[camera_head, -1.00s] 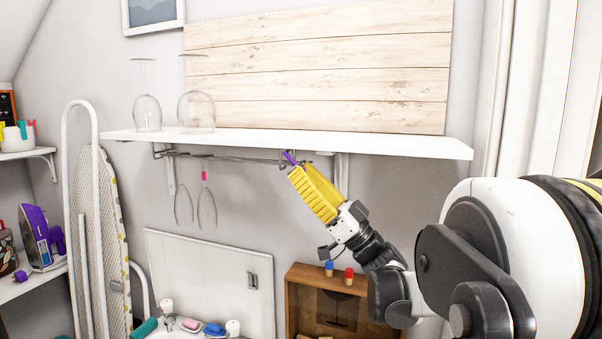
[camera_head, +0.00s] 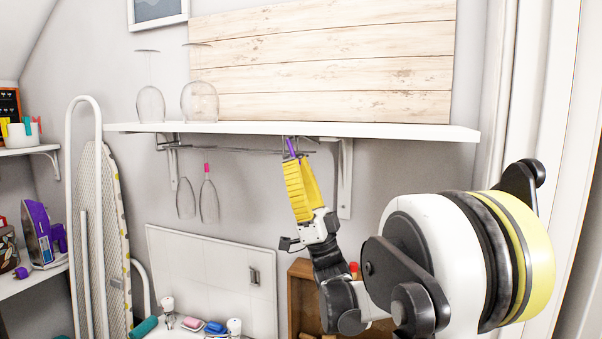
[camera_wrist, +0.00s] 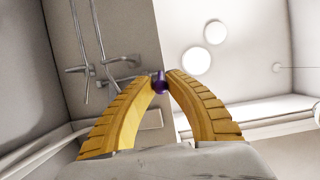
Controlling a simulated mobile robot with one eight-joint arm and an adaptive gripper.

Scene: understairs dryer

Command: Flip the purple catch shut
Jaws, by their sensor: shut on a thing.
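The purple catch (camera_head: 291,147) is a small purple piece at the right end of the metal rail (camera_head: 235,151) under the white shelf. It also shows in the wrist view (camera_wrist: 159,82), between the tips of the yellow fingers. My gripper (camera_head: 296,160) points up from below the shelf, its fingertips at the catch and closed on it. In the wrist view my gripper (camera_wrist: 160,80) has its fingers bowed, with the catch between the tips. The catch's lower part is partly hidden by the fingers in the head view.
The white shelf (camera_head: 400,130) is just above my gripper, with a shelf bracket (camera_head: 345,180) close on its right. Two upside-down glasses (camera_head: 200,102) stand on the shelf. Two more glasses (camera_head: 208,200) hang from the rail to the left. A wooden cabinet (camera_head: 300,300) is below.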

